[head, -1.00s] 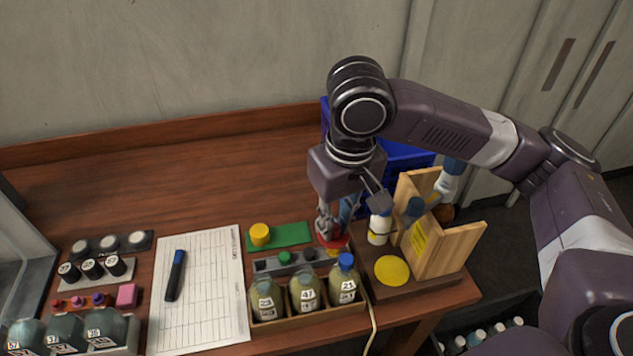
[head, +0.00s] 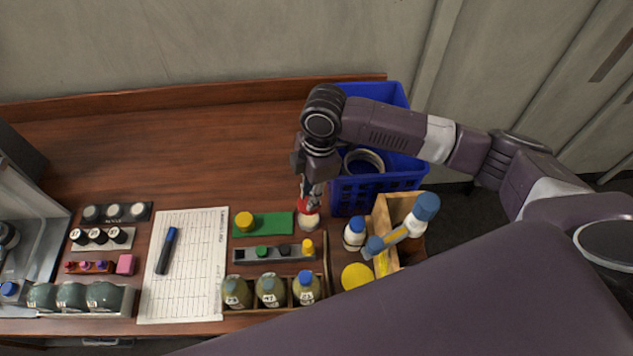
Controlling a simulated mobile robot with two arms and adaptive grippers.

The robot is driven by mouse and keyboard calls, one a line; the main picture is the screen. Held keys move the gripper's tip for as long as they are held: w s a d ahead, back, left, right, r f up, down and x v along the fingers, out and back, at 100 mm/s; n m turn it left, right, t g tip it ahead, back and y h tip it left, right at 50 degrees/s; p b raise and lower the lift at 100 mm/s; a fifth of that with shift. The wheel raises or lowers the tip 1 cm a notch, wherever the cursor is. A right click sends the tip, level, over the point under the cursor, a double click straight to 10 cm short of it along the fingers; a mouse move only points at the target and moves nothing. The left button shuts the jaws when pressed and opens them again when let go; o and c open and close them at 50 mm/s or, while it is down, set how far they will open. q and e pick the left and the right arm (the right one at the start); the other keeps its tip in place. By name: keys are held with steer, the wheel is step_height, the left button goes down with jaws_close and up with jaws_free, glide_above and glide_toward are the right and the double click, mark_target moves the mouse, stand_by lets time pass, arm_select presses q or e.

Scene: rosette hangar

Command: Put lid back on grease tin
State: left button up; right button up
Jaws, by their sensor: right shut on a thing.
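My right gripper (head: 309,196) points down near the back edge of the small rack. It is shut on a red piece (head: 308,206), which looks like the lid of the grease tin; the fingers partly cover it. A pale round thing (head: 308,222), probably the grease tin, shows just below and in front of the red piece. Whether the two touch cannot be told from this angle. My left gripper is not in view.
A blue crate (head: 375,190) stands right behind the gripper. A white bottle (head: 354,234) and wooden holder (head: 384,222) are to the right. A rack with small caps (head: 273,254) and labelled bottles (head: 269,289) are in front. The table's back left (head: 180,150) is clear.

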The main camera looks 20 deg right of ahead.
steer(key=shift+s+a+f+b, duration=0.1)
steer(key=shift+a+f+b, duration=0.2)
steer(key=shift+b, duration=0.1)
steer(key=shift+f+b, duration=0.5)
steer(key=shift+b, duration=0.15)
step_height(320, 180, down, 3)
steer(key=b, duration=0.3)
steer(key=shift+d+r, duration=0.1)
steer(key=shift+d, duration=0.05)
steer(key=shift+f+b, duration=0.35)
steer(key=shift+f, duration=0.6)
arm_select(q)
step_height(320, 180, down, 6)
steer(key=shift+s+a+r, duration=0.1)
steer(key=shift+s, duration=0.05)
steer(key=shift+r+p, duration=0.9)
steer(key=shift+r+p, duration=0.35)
steer(key=shift+p, duration=0.05)
arm_select(e)
steer(key=shift+f, duration=0.15)
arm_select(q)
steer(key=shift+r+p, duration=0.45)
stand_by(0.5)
